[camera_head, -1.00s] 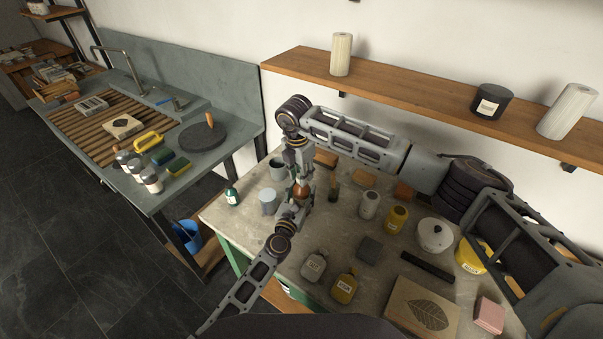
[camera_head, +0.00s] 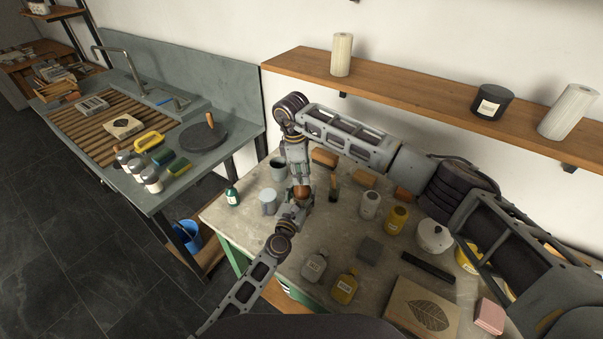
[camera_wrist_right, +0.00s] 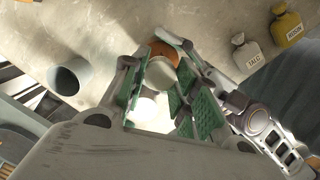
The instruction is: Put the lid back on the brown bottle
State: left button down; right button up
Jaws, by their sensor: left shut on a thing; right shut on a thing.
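The brown bottle (camera_head: 302,195) is held near the left part of the worktable, and its rounded brown body shows between my two grippers. My left gripper (camera_head: 299,199) is shut on it from the near side. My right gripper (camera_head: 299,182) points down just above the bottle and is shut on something. In the right wrist view a pale, overexposed piece (camera_wrist_right: 148,108), perhaps the lid, lies between the green finger pads. The brown bottle (camera_wrist_right: 162,50) shows there just beyond the fingertips. Whether lid and bottle touch is hidden.
A brush (camera_head: 333,187), a grey bottle (camera_head: 370,205) and a yellow bottle (camera_head: 396,218) stand to the right. Talc and rosin bottles stand nearer.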

jog(key=shift+w+m, duration=0.1)
jog(key=shift+m, duration=0.3)
jog(key=o, duration=0.7)
jog(key=shift+r, duration=0.1)
notch_tip(320, 180, up, 12)
jog(key=a, duration=0.1)
jog(key=shift+a, duration=0.15)
pick_arm(q)
jog(key=c, duration=0.5)
grip_release()
jog(key=shift+s, duration=0.1)
